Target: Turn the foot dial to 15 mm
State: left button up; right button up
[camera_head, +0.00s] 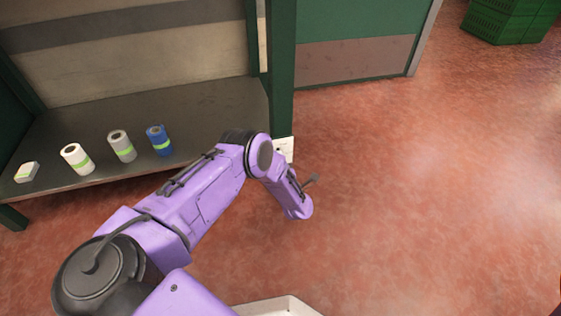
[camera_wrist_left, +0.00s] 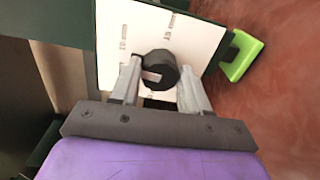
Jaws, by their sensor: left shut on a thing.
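The foot dial (camera_wrist_left: 159,68) is a dark round knob with a light pointer mark on its face, seen in the left wrist view. In the head view the white plate (camera_head: 284,148) shows low on the green post, partly behind my purple left arm; the dial and left fingers are hidden there. My right gripper is not in view.
A dark shelf (camera_head: 210,115) at left holds several rolls, including a blue roll (camera_head: 159,140), and a small white block (camera_head: 27,172). A bright green piece (camera_wrist_left: 241,56) sits beside the plate. Green crates (camera_head: 510,18) stand far right; the red floor between is clear.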

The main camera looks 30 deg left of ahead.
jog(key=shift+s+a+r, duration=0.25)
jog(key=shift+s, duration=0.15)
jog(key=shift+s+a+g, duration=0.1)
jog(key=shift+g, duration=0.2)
pick_arm(q)
jog(key=shift+s+f+m, duration=0.1)
jog(key=shift+m, duration=4)
jog(key=shift+f+m, duration=0.1)
jog(key=shift+m, duration=4)
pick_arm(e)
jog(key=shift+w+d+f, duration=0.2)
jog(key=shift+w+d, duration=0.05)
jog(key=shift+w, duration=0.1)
pick_arm(q)
jog(key=o, duration=1.1)
jog(key=shift+c, duration=0.2)
jog(key=shift+d+r, duration=0.1)
